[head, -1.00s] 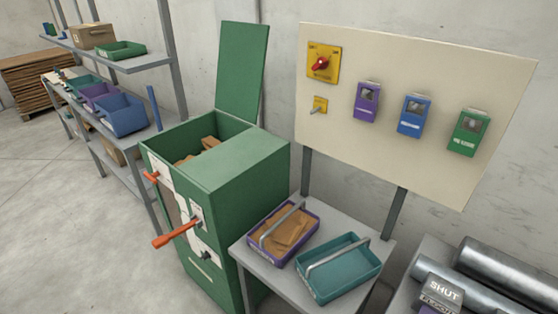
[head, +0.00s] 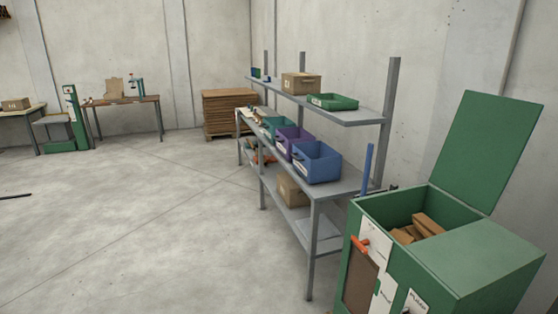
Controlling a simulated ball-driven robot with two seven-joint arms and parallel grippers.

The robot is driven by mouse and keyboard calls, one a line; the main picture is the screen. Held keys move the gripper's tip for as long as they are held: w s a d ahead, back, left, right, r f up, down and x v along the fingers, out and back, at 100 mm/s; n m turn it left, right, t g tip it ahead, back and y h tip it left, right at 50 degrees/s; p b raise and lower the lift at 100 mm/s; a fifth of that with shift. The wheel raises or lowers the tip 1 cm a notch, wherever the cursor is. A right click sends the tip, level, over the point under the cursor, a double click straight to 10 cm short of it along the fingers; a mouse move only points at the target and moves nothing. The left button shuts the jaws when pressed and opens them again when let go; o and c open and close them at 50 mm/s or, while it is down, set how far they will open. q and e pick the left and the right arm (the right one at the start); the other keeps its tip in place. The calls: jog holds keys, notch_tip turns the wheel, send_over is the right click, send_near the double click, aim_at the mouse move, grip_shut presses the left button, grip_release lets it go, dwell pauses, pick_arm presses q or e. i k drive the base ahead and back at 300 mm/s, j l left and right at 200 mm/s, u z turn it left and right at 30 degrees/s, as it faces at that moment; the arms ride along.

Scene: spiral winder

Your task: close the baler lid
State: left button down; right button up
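The green baler (head: 487,262) stands at the lower right of the head view, partly cut off by the frame's edges. Its green lid (head: 490,150) is open and stands up at the back, leaning slightly against the wall side. Brown cardboard pieces (head: 418,230) lie inside the open chamber. An orange handle (head: 360,244) shows on the baler's front. Neither of my grippers is in view.
A grey shelf unit (head: 313,191) stands left of the baler, with blue (head: 316,163), purple (head: 292,141) and green bins. A wooden stack (head: 228,112) and workbenches (head: 125,101) stand farther back. The floor at left is open.

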aim_at(488, 134)
jog(key=i+j+u, duration=0.15)
jog(key=i+j, duration=0.15)
jog(key=i+j+u, duration=0.15)
jog(key=i, duration=0.35)
jog(key=i+j+u, duration=0.2)
jog(key=i, duration=0.25)
jog(key=i+z, duration=0.8)
jog(key=i+j+z, duration=0.2)
jog(key=z, duration=0.2)
